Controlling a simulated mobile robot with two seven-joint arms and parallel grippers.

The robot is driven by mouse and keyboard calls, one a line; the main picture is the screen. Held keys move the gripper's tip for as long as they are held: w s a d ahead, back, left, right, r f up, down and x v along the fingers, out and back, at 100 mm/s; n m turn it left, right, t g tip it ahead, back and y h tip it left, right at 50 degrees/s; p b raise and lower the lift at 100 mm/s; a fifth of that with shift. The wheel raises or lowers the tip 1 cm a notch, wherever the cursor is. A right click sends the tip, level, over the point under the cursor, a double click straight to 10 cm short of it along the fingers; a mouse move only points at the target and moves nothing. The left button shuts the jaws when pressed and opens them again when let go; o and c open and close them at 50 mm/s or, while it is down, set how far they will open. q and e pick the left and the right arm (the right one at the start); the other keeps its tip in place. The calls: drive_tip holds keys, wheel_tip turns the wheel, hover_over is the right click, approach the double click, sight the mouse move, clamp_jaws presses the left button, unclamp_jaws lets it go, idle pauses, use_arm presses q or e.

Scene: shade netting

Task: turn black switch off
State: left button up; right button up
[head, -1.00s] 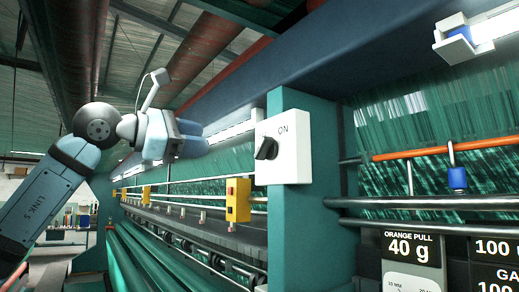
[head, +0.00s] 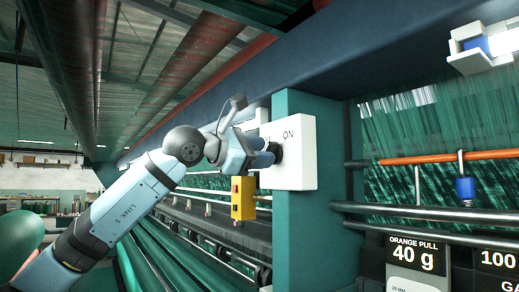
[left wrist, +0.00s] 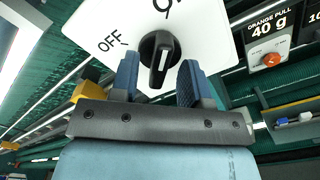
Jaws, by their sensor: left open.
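The black switch (left wrist: 158,62) is a round knob with a raised ridge and a white mark, on a white box (head: 303,155). In the left wrist view its ridge runs roughly up and down, roughly in line with the partly cut-off ON label; the OFF label is to its upper left. In the head view the black switch (head: 278,152) is partly hidden by my left gripper (head: 270,152). My left gripper also shows in the left wrist view (left wrist: 158,80), open, its blue fingers either side of the knob. I cannot tell whether they touch it. My right gripper is not in view.
The box is on a green post (head: 296,235). A yellow box (head: 243,198) with a red button hangs just left of it. Rails and an orange rod (head: 445,158) lie to the right, above an ORANGE PULL 40 g sign (head: 415,255).

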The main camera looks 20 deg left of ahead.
use_arm(q)
clamp_jaws()
drive_tip(key=n+b, duration=0.7)
drive_tip(key=n, duration=0.2)
drive_tip(key=n+b, duration=0.6)
drive_tip(key=n, duration=0.2)
drive_tip(key=shift+a+r+n+b, duration=0.1)
drive_tip(key=shift+a+n+b, duration=0.1)
drive_tip(key=shift+n+b, duration=0.2)
idle(0.7)
